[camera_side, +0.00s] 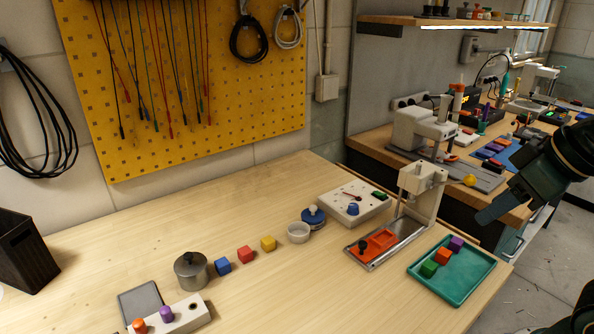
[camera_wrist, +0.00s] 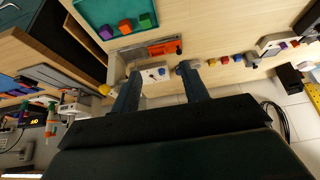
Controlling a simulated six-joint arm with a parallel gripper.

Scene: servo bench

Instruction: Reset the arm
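My gripper (camera_side: 490,212) hangs in the air at the right of the side view, above and to the right of the green tray (camera_side: 452,287). In the wrist view my gripper (camera_wrist: 160,70) shows two dark fingers held well apart, with nothing between them. It is open and empty and touches nothing that I can see. In the side view only one finger shape shows clearly.
The bench front is clear.

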